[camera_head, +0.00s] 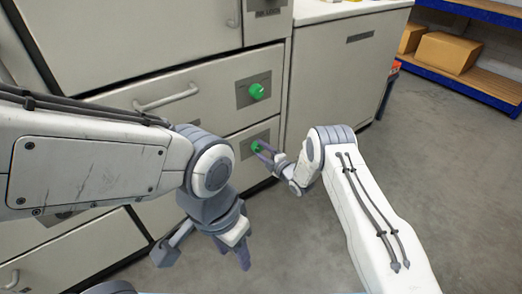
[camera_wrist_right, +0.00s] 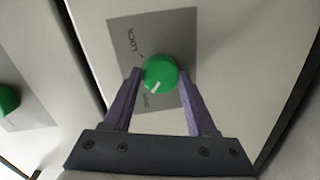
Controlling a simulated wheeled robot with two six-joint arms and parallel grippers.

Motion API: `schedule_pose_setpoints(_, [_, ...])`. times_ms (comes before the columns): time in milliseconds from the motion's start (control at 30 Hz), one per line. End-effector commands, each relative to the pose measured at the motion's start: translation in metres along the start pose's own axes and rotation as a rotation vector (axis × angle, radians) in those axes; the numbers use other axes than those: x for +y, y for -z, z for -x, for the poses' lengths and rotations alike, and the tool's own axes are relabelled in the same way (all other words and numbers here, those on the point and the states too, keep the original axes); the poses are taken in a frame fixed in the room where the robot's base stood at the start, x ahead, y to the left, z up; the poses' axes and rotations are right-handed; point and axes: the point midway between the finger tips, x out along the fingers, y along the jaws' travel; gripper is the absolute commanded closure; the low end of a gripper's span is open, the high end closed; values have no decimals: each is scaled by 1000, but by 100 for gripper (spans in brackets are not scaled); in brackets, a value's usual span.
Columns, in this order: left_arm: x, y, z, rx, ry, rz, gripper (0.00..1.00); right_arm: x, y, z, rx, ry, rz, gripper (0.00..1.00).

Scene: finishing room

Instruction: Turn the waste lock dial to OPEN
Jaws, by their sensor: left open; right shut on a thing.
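A green round dial (camera_wrist_right: 160,73) sits on a grey plate (camera_wrist_right: 177,30) with the words LOCK at upper left and, fainter, what looks like OPEN at lower left. Its white mark points to the lower left, towards the OPEN word. My right gripper (camera_wrist_right: 161,76) is shut on this dial, one purple finger on each side. In the head view the right gripper (camera_head: 264,151) reaches the lower green dial (camera_head: 256,146) on a drawer front. My left gripper (camera_head: 205,252) is open and empty, low in front of the drawers.
Another green dial (camera_head: 257,91) is on the drawer above, beside a bar handle (camera_head: 166,98). A plain cabinet (camera_head: 333,75) stands to the right. Cardboard boxes (camera_head: 446,53) lie on a blue-edged shelf at upper right. The grey floor (camera_head: 450,170) at right is clear.

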Motion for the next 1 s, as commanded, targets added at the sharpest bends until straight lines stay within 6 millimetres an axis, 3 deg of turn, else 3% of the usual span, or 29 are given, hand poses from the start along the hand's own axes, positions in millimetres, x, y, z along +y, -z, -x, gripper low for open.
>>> schedule_pose_setpoints(400, [0,0,0,0,0,0,50,-2,4,0,8,5,9,98])
schedule_pose_setpoints(433, [0,0,0,0,0,0,50,-2,4,0,8,5,9,31])
schedule_pose_setpoints(500, [0,0,0,0,0,0,50,-2,3,0,7,4,8,13])
schedule_pose_setpoints(833, [0,0,2,0,0,0,50,0,0,2,1,2,6,13])
schedule_pose_setpoints(1000, [1,1,15,0,0,0,50,2,1,23,-1,5,4,13])
